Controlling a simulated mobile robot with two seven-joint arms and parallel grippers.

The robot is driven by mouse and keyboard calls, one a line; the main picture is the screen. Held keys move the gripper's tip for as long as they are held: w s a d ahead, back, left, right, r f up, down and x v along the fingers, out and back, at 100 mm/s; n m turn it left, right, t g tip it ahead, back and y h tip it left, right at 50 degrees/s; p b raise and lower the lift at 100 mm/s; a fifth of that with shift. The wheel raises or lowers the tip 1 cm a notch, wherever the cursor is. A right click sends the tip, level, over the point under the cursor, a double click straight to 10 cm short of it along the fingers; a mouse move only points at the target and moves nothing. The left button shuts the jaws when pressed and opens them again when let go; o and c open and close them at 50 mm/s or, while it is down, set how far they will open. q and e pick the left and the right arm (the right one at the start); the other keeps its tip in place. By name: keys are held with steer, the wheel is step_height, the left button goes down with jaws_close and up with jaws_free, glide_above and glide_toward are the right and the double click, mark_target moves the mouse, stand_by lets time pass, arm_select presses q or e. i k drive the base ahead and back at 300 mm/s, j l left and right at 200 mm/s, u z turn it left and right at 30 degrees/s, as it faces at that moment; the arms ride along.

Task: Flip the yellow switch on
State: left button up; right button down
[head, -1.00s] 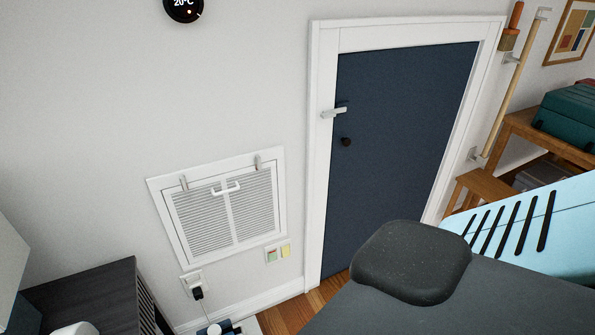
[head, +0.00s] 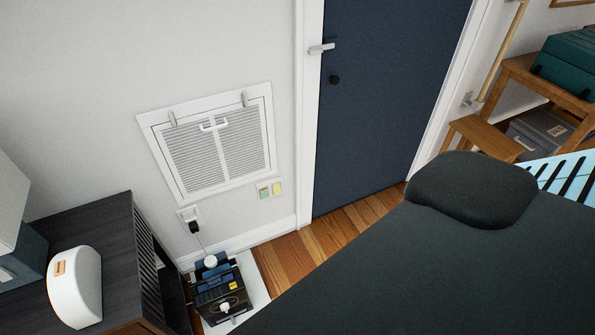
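Neither of my grippers shows in the head view.
A white louvred panel (head: 166,142) is above the switches. A dark blue door (head: 385,110) is to the right. A dark padded surface with a raised cushion (head: 470,188) fills the lower right. A dark cabinet (head: 85,230) stands left. Boxed items (head: 220,290) sit on the floor.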

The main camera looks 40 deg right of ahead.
mark_target(276, 187)
steer(key=z, duration=1.25)
steer(key=j, duration=0.45)
